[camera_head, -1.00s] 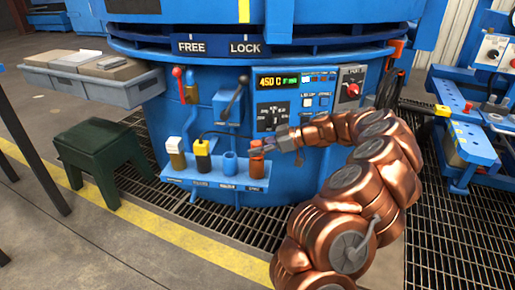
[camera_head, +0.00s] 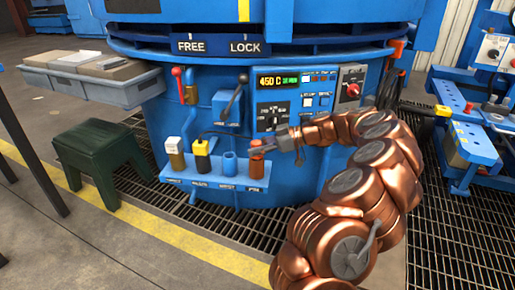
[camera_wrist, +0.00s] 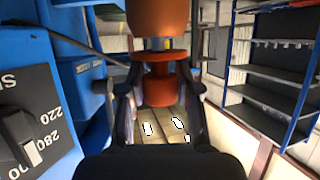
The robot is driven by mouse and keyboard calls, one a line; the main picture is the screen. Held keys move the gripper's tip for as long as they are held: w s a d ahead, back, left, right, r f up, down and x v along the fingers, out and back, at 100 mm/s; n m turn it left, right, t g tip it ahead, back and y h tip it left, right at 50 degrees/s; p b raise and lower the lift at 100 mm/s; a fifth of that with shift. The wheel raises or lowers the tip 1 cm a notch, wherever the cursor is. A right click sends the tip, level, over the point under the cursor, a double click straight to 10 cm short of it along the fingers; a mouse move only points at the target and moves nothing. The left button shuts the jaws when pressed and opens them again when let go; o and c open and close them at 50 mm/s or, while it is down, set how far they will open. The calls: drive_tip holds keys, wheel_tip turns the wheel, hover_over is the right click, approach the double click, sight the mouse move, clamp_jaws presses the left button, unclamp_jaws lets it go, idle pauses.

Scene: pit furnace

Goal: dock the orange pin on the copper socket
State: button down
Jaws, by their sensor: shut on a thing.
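My gripper (camera_head: 268,149) is shut on the orange pin (camera_head: 257,146) in front of the blue furnace, at the right end of the small shelf. In the wrist view, which looks upside down, the orange pin (camera_wrist: 160,90) is between the fingers of my gripper (camera_wrist: 159,98). Its flange and a short steel section face the copper socket (camera_wrist: 158,18) at the top edge. The copper socket (camera_head: 257,168) stands upright directly below the pin in the head view. A short steel section shows between them; I cannot tell how far the tip is inside.
The shelf (camera_head: 205,182) also bears a blue cup (camera_head: 229,164), a yellow-topped post (camera_head: 201,152) and a white-topped post (camera_head: 175,152). The control panel (camera_head: 296,100) is close behind my gripper. A green stool (camera_head: 100,150) stands at left.

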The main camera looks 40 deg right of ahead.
drive_tip(key=shift+f+b, duration=0.55)
drive_tip(key=c, duration=1.1)
unclamp_jaws()
drive_tip(key=shift+s+d, duration=0.1)
drive_tip(key=b+v, duration=0.2)
drive_tip(key=v, duration=0.8)
drive_tip(key=shift+s+d+r, duration=0.2)
drive_tip(key=shift+s+r, duration=0.05)
drive_tip(key=shift+r, duration=0.05)
